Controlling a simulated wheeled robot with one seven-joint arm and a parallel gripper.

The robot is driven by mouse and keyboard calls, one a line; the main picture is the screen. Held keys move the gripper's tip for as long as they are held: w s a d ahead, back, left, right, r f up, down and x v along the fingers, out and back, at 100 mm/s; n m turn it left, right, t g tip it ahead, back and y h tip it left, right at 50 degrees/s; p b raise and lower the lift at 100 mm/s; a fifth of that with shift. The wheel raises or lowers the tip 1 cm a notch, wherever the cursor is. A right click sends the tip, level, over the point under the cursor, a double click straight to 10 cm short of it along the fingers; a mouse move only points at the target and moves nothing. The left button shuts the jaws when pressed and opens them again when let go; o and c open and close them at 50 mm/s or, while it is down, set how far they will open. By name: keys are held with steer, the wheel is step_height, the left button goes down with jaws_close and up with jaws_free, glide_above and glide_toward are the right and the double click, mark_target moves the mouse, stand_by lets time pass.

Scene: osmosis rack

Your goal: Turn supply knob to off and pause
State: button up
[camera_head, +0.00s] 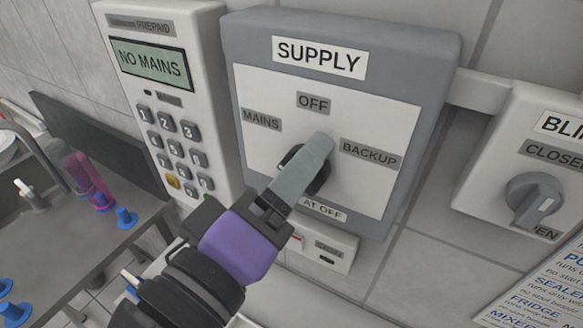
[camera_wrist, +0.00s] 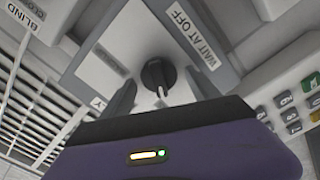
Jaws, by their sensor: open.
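The supply knob (camera_wrist: 157,74) is a dark round knob with a white pointer mark, seen on the panel in the wrist view. The mark points down the picture, toward my gripper. In the head view, the white SUPPLY panel (camera_head: 380,110) has MAINS at left, OFF at top and BACKUP at right. There my gripper (camera_head: 316,150) covers most of the knob, so I cannot tell which label the mark faces. In the wrist view, my open fingers stand apart at either side of the knob, with nothing visibly held. Contact with the knob cannot be made out.
A prepaid meter (camera_head: 160,95) reading NO MAINS, with a keypad, sits left of the panel. A BLIND box (camera_head: 470,180) with a grey knob (camera_head: 533,197) is at right. A bench (camera_head: 60,235) with blue and pink items lies at lower left.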

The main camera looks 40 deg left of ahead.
steer(key=c, duration=1.4)
steer(key=shift+o, duration=0.2)
steer(key=shift+m, duration=0.3)
steer(key=m+b, duration=0.3)
steer(key=m, duration=0.2)
steer(key=m+b, duration=0.4)
steer(key=m, duration=0.2)
steer(key=shift+d+r, duration=0.1)
steer(key=shift+d, duration=0.1)
